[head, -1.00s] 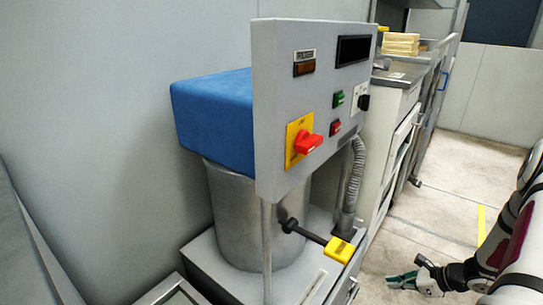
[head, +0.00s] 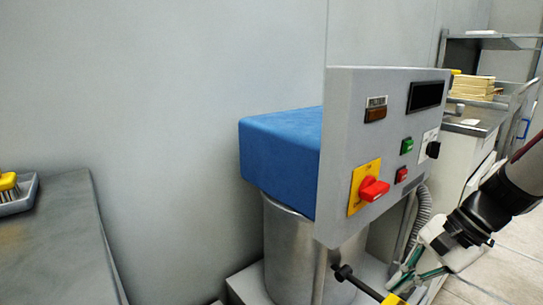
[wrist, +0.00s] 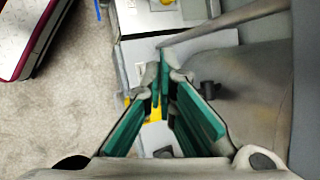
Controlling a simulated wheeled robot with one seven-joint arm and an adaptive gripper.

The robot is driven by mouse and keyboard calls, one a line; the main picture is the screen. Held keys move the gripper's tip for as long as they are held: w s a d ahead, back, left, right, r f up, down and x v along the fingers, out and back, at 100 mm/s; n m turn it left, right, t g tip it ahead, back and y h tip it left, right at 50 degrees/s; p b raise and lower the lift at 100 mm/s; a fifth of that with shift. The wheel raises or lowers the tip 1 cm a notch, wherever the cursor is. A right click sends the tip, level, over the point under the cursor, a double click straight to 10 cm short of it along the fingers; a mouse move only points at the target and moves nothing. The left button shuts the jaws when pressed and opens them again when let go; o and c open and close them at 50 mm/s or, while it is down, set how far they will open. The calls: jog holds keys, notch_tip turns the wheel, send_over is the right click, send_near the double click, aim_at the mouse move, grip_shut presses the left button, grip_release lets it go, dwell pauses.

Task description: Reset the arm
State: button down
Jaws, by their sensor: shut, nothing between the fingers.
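My gripper (head: 402,281) is at the lower right of the head view, with green finger pads, pointing down and left. Its fingers are shut and empty; their tips come together in the wrist view (wrist: 163,80). It is close to the lower right edge of the grey control panel (head: 385,130) and just above a yellow-ended lever (head: 392,299). I cannot tell whether it touches either. Part of a yellow piece shows behind the fingers in the wrist view (wrist: 153,114).
The panel carries a red rotary switch on a yellow plate (head: 367,188). Behind it, a blue block (head: 280,150) sits on a metal cylinder (head: 290,250). A grey worktop (head: 65,240) with a tray (head: 18,200) is left. Shelving stands back right; open floor lies right.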

jog(key=s+a+r+n+g+h, duration=0.1)
jog(key=s+a+r+n, duration=0.2)
jog(key=s, duration=0.2)
jog(key=s+a+r+n+h, duration=0.2)
jog(key=s+a+r+n, duration=0.1)
jog(key=s, duration=0.3)
jog(key=s+r+n+h, duration=0.25)
jog(key=s+n, duration=0.25)
jog(key=s, duration=0.8)
notch_tip(320, 180, up, 32)
jog(key=d+t+p, duration=0.1)
jog(key=t+p, duration=0.3)
jog(key=p, duration=2.7)
jog(key=shift+w+f+n+h+p, duration=0.15)
jog(key=shift+n+h+p, duration=0.15)
jog(key=shift+h, duration=0.15)
jog(key=shift+d, duration=0.15)
